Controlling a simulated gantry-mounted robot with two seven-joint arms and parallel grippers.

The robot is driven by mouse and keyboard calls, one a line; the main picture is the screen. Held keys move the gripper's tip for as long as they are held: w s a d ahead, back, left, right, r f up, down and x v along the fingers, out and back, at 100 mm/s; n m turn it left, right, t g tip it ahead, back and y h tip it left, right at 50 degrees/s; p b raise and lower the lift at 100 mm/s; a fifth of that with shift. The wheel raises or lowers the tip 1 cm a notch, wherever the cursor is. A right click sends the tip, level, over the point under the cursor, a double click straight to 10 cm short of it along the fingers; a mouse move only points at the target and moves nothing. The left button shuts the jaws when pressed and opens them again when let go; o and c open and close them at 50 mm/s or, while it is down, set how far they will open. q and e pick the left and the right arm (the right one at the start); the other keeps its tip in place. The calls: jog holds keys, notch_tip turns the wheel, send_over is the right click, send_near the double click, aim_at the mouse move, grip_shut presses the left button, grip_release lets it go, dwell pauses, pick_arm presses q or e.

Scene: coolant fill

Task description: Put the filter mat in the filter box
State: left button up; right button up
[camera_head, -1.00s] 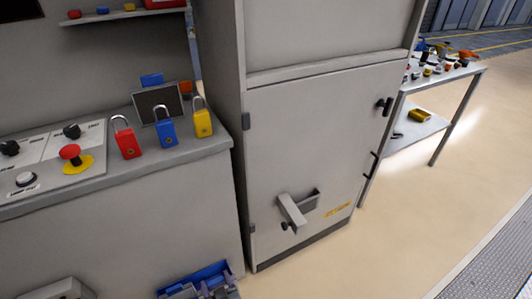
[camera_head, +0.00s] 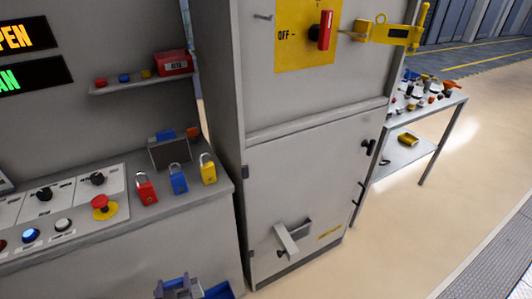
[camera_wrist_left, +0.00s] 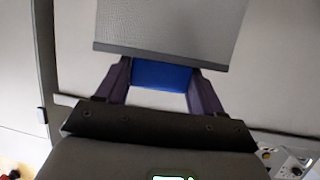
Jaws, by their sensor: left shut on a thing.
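The filter mat (camera_wrist_left: 172,25) is a grey mesh panel with a darker near edge and a blue tab (camera_wrist_left: 160,75), seen in the left wrist view. My left gripper (camera_wrist_left: 162,75) is shut on that blue tab, one finger at each side. In the head view my left gripper (camera_head: 178,284) is partly visible at the bottom edge; I cannot make out the mat there. The filter box (camera_head: 287,240) appears to be the small grey holder with a tilted flap, low on the cabinet door, apart from my gripper. My right gripper is not in view.
Red (camera_head: 146,188), blue (camera_head: 178,180) and yellow (camera_head: 208,170) padlocks stand on the console before a dark panel (camera_head: 168,153). A blue bin (camera_head: 219,290) is low beside the cabinet (camera_head: 300,180). A tool table (camera_head: 425,135) stands right. Floor between is clear.

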pick_arm(q)
jog(key=s+d+r+m+h+p, duration=0.1)
jog(key=s+d+r+p, duration=0.1)
jog(key=r+p, duration=1.2)
jog(key=s+d+r+m+h+p, duration=0.1)
jog(key=s+r+h+p, duration=0.1)
jog(key=r+p, duration=1.2)
jog(key=s+d+r+m+t+h+p, duration=0.1)
jog(key=s+d+r+m+h+p, duration=0.1)
jog(key=r+p, duration=1.3)
jog(key=shift+d+r, duration=0.3)
jog(key=shift+r, duration=1.95)
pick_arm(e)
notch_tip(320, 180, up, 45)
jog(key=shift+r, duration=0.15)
